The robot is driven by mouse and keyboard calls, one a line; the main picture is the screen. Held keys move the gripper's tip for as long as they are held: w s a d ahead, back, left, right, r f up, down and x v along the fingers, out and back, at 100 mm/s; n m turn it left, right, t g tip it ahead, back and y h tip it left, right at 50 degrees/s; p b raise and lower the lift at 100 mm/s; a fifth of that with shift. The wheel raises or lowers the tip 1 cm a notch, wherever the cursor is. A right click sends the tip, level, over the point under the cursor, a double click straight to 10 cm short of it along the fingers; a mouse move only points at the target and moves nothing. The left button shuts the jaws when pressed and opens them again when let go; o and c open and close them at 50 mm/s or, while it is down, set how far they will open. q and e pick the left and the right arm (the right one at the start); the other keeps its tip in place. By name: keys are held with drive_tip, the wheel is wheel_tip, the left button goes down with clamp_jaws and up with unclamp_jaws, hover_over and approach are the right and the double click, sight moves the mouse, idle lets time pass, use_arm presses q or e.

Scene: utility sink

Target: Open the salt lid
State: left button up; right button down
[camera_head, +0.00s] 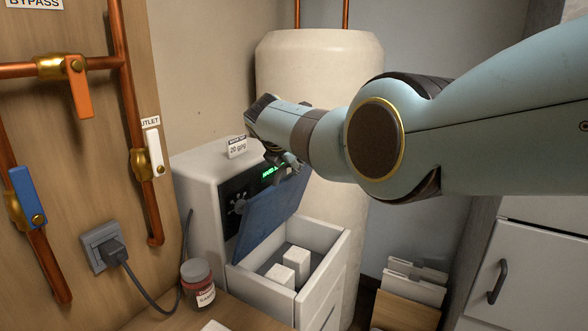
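The salt lid, a blue panel (268,218), stands tilted up at a steep angle over the white salt bin (322,268), in front of the softener's dark control panel. The bin's top is uncovered and white salt blocks (296,262) show inside. My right gripper (287,166) is at the lid's upper edge, in front of the lit green display. Its fingers are small and partly hidden by my own wrist, so I cannot tell whether they are open, shut or touching the lid. My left gripper is not in view.
A tall cream tank (318,75) stands behind the white softener housing (190,178). A small jar (198,284) stands at the bin's left. A cable runs from a wall plug (113,250). Copper pipes with orange, white and blue valve handles are on the left wall. A white cabinet (520,270) is at right.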

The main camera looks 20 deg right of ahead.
idle(0.3)
drive_tip(key=c, duration=1.3)
unclamp_jaws()
drive_tip(key=shift+c, duration=0.2)
drive_tip(key=shift+s+a+r, duration=0.3)
drive_tip(key=shift+s+r, duration=0.05)
drive_tip(key=shift+r, duration=0.1)
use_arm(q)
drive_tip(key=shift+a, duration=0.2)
use_arm(e)
drive_tip(key=v, duration=0.6)
